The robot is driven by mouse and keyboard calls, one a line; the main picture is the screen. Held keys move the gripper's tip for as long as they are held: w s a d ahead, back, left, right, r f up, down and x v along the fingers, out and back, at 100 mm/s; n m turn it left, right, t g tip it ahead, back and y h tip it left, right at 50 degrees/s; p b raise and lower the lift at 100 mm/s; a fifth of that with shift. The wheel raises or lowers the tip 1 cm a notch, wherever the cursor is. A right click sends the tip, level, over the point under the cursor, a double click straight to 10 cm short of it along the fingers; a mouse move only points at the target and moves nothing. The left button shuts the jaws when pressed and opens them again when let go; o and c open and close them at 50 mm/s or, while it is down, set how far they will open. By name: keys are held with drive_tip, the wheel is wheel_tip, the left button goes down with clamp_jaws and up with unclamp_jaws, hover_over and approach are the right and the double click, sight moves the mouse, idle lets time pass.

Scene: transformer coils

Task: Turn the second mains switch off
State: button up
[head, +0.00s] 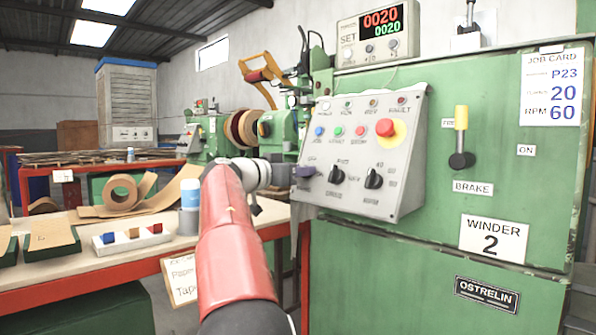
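The green cabinet labelled WINDER 2 (494,237) stands at right with a sloped grey control panel (407,120). The panel's bottom row has two black rotary knobs (336,175) and, at its left end, a dark grey-purple part (305,171) under small lettering that seems to read OFF. I cannot tell whether that part is a switch handle or belongs to my gripper. My red and white arm reaches from the bottom centre to the panel's lower left edge. My gripper (287,174) is at that edge, its fingers too small and overlapped to read. No switch is clearly labelled mains.
A red emergency button (385,127) sits on the panel's upper right. A yellow-handled brake lever (461,135) and another lever on a white plate (467,28) are farther right. The bench at left holds a blue-white can (190,205), a small white tray (133,237) and tape rolls.

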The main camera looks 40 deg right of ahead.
drive_tip(key=c, duration=0.4)
drive_tip(key=shift+o, duration=0.2)
drive_tip(key=shift+n, duration=0.3)
drive_tip(key=n+t+y+p, duration=0.1)
drive_tip(key=n+y+p, duration=0.1)
drive_tip(key=n+p, duration=0.2)
drive_tip(key=n+t+y+p, duration=0.1)
drive_tip(key=n+p, duration=0.3)
drive_tip(key=n, duration=0.5)
drive_tip(key=n+t+y+p, duration=0.2)
drive_tip(key=n+t+p, duration=0.1)
drive_tip(key=n, duration=0.4)
drive_tip(key=shift+s+r+y+p, duration=0.15)
drive_tip(key=shift+r+y+p, duration=0.15)
drive_tip(key=shift+p, duration=0.5)
drive_tip(key=shift+f+n, duration=0.1)
drive_tip(key=shift+n, duration=0.2)
